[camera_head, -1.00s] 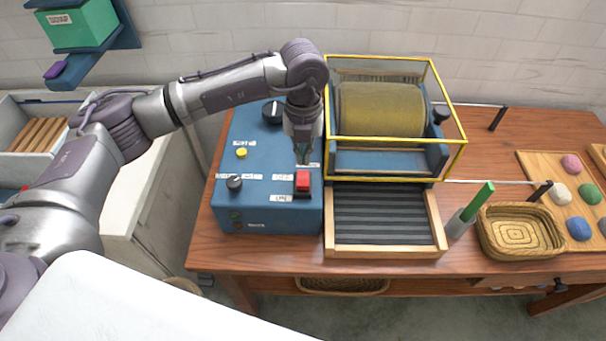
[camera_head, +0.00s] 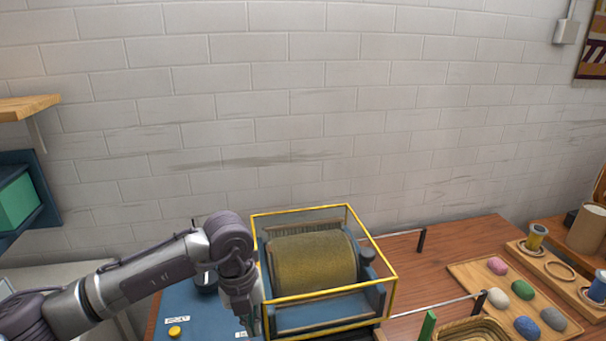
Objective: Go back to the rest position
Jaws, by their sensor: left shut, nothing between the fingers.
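My left gripper (camera_head: 252,322) hangs fingers down at the bottom of the head view, over the right side of the blue control box (camera_head: 205,315). Its fingers are shut with nothing between them, and the tips are close to the lower frame edge. My left arm reaches in from the lower left. The carding drum (camera_head: 313,263) stands just right of the gripper inside a yellow-framed clear guard (camera_head: 349,207). My right gripper does not show.
A woven basket (camera_head: 470,331), a green-handled tool (camera_head: 428,325) and a wooden tray (camera_head: 468,281) of coloured wool balls lie to the right. A metal rod (camera_head: 440,305) sticks out beside the drum. Blue shelving (camera_head: 40,190) is at the left wall.

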